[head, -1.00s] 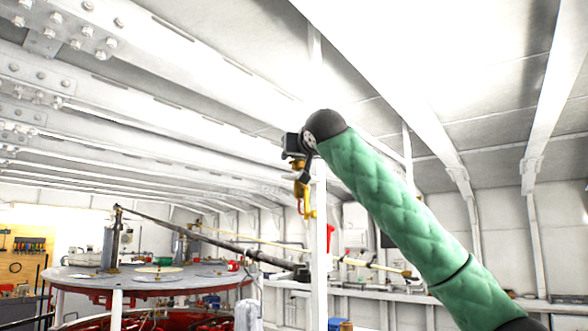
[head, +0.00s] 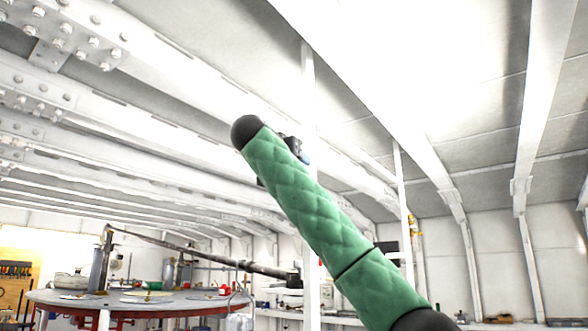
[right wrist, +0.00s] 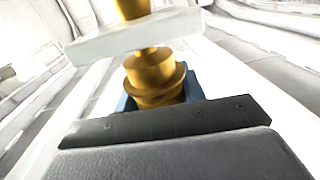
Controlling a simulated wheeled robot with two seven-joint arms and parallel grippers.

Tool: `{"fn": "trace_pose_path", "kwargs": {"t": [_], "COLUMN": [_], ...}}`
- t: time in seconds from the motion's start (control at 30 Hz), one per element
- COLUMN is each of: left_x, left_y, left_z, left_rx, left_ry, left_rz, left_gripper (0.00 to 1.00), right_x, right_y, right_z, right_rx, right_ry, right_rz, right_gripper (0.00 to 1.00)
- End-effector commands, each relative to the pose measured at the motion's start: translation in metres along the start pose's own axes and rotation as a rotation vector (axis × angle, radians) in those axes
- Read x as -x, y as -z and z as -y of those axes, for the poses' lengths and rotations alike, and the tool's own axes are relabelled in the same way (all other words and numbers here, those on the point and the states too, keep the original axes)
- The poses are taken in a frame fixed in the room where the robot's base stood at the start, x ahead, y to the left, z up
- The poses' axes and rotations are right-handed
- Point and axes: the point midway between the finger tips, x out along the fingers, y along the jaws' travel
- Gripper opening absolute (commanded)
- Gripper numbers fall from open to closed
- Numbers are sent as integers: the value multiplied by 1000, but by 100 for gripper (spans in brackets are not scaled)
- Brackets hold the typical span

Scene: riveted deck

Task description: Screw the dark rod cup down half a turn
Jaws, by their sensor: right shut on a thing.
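A brass cup (right wrist: 155,76) with a stepped round body stands in the middle of the right wrist view. My right gripper (right wrist: 160,98) is shut on it, with blue pads showing at both sides of its lower part. A pale slab (right wrist: 135,36) crosses in front of the cup's narrow neck. In the head view my green-sleeved right arm hides most of the gripper, and I cannot make out the cup there. My left gripper is out of view.
A round grey table (head: 130,302) with a metal cylinder (head: 99,270) stands at lower left. A white post (head: 309,200) rises behind my arm. Bolted white beams (head: 90,95) cross low overhead. A workbench lines the back wall.

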Motion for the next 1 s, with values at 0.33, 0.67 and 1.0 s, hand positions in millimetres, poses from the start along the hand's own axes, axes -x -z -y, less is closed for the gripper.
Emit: {"fn": "trace_pose_path", "kwargs": {"t": [0.33, 0.67, 1.0], "left_x": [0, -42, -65], "left_y": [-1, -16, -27], "left_z": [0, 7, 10], "left_rx": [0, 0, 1], "left_ry": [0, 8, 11], "left_rz": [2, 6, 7], "left_gripper": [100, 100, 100], "right_x": [4, 5, 6], "right_y": [5, 5, 4], "right_z": [-4, -7, -9], "right_rx": [0, 0, -1], "right_ry": [-315, -534, -627], "right_rz": [-5, -5, -6], "right_gripper": [17, 17, 17]}}
